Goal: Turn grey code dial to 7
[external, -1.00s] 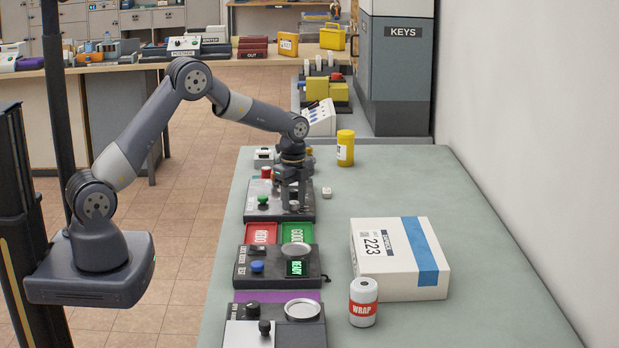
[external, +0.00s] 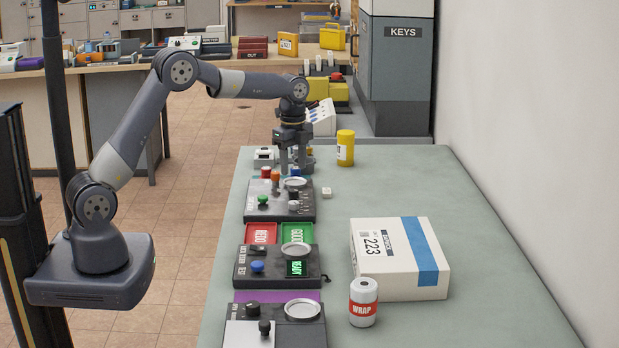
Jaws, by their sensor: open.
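A dark control panel (external: 254,207) lies on the table in the external view, with a green knob, a red knob, an orange knob and a round silver disc. A small grey knob (external: 294,205) sits at its near right; it may be the grey code dial, but its number is too small to read. My gripper (external: 295,168) points down, open and empty, above and behind the panel's far edge. I see no contact with the panel.
A yellow bottle (external: 346,150) stands right of my gripper. The table's right side (external: 480,280) is clear.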

